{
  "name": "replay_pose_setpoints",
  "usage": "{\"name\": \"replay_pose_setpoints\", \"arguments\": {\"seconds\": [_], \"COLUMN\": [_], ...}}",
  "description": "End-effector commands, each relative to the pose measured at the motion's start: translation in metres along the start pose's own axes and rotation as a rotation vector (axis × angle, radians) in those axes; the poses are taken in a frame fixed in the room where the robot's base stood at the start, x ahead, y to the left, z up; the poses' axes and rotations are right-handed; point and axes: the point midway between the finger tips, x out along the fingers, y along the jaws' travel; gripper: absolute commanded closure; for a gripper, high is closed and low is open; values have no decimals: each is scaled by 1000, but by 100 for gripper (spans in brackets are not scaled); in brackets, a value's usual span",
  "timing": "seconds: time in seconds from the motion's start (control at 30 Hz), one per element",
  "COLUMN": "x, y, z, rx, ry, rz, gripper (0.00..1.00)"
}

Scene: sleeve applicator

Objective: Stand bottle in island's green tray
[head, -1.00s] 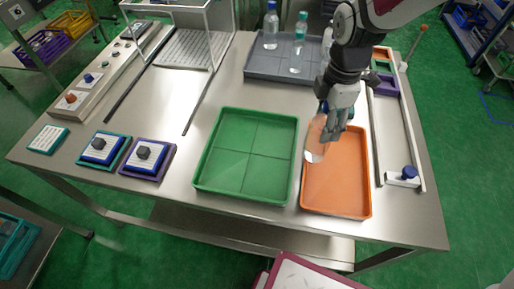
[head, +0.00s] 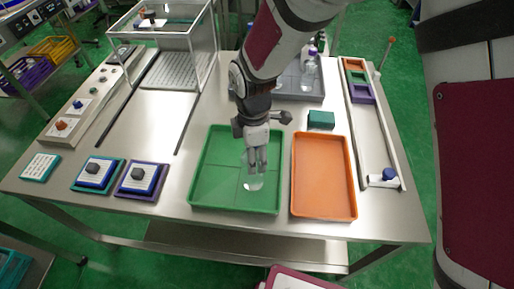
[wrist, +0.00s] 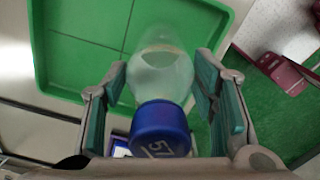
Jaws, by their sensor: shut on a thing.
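The green tray (head: 210,190) lies empty-floored on the steel table, apart from what my gripper holds over it. My gripper (head: 257,160) points down over the tray's right half. It is shut on a clear bottle (head: 254,184), whose lower end shows below the fingers. In the wrist view the bottle (wrist: 160,75) is between the two green-padded fingers (wrist: 165,105), with its blue cap (wrist: 160,129), marked 57, towards the camera. The green tray (wrist: 85,52) is behind it. I cannot tell whether the bottle touches the tray floor.
An empty orange tray (head: 324,180) stands just right of the green one. A small green block (head: 321,119) is behind it. A grey tray with bottles (head: 300,92) is at the back, partly hidden by my arm. Square dark-knobbed stands (head: 142,180) are at left.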

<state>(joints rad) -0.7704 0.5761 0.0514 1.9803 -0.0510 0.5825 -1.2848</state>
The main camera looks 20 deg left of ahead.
Motion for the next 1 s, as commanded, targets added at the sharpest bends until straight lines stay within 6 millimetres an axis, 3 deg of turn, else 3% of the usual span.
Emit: {"name": "replay_pose_setpoints", "arguments": {"seconds": [0.17,0.53,0.57,0.6,0.63,1.0], "x": [18,23,23,22,22,18], "y": [-1,0,0,0,0,-1], "z": [0,1,1,1,1,0], "rx": [-1,-1,-1,-1,-1,-1], "ry": [-1,0,0,-1,-1,-1], "rz": [-1,1,0,0,0,0], "gripper": [100,100,40,31,27,27]}}
